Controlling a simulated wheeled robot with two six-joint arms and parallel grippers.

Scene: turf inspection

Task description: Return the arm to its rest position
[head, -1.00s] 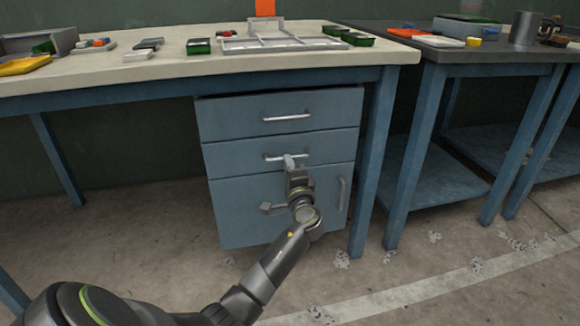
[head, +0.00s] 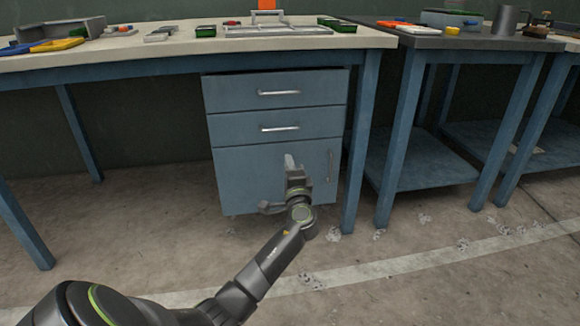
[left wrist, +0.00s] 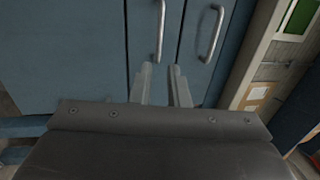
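My left gripper (head: 290,162) is in front of the lower door (head: 255,180) of the blue drawer unit, below the middle drawer's handle (head: 279,128). In the left wrist view its two fingers (left wrist: 161,72) are apart with nothing between them. The middle drawer's handle (left wrist: 161,32) lies beyond the fingertips there, and the top drawer's handle (left wrist: 213,34) is to its right. The top drawer (head: 230,92), middle drawer (head: 228,127) and door look shut. My right gripper is not in view.
A workbench (head: 200,50) stands over the drawer unit, with trays and small parts on top. A darker table (head: 425,40) with a lower shelf (head: 430,162) stands to the right. The floor (head: 140,240) in front is clear.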

